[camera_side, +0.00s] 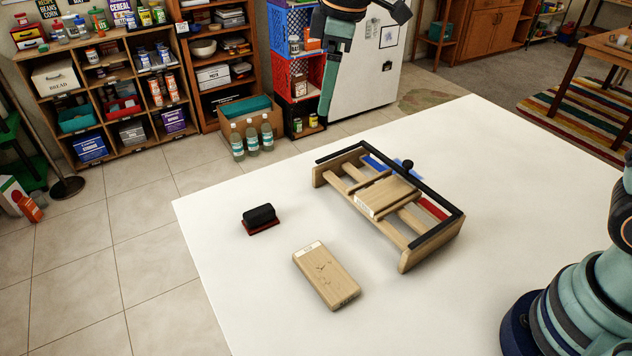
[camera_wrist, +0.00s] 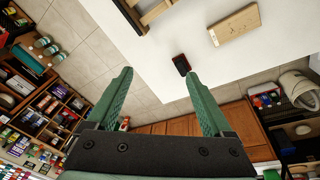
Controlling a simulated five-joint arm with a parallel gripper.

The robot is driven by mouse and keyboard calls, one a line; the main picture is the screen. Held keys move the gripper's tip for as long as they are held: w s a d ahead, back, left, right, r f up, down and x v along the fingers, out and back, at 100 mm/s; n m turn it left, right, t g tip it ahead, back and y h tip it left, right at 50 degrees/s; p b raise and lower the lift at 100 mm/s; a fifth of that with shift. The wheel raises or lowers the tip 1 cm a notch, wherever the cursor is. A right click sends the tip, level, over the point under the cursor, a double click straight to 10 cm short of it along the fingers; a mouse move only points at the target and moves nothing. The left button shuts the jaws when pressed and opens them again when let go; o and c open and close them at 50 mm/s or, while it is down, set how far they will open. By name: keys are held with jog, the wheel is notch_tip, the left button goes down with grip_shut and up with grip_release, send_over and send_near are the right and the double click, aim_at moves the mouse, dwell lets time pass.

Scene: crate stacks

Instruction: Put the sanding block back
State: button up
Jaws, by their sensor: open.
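The sanding block (camera_side: 260,217) has a black grip on a red base and sits on the white table. It also shows in the wrist view (camera_wrist: 181,64), beyond and between my open fingertips. My gripper (camera_wrist: 158,82) is open and empty, apart from everything. In the side view its green finger (camera_side: 325,95) hangs high at the top, behind the table's far edge. A wooden frame (camera_side: 386,198) with slats, a black bar, a knob and blue and red strips stands right of the sanding block. A corner of it shows in the wrist view (camera_wrist: 147,12).
A light wooden block (camera_side: 327,275) with a pale label lies on the table in front of the sanding block and left of the frame. The white table (camera_side: 520,165) is otherwise clear. Shelves (camera_side: 125,90), bottles (camera_side: 252,140) and crates (camera_side: 308,75) stand on the floor beyond.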

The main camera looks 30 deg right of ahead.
jog(key=s+d+f+m+t, duration=0.1)
jog(key=s+d+m+t, duration=0.2)
jog(key=s+d+m, duration=0.7)
jog(key=shift+s+d+m+h, duration=0.3)
jog(key=shift+s+d, duration=1.8)
jog(key=shift+s, duration=1.75)
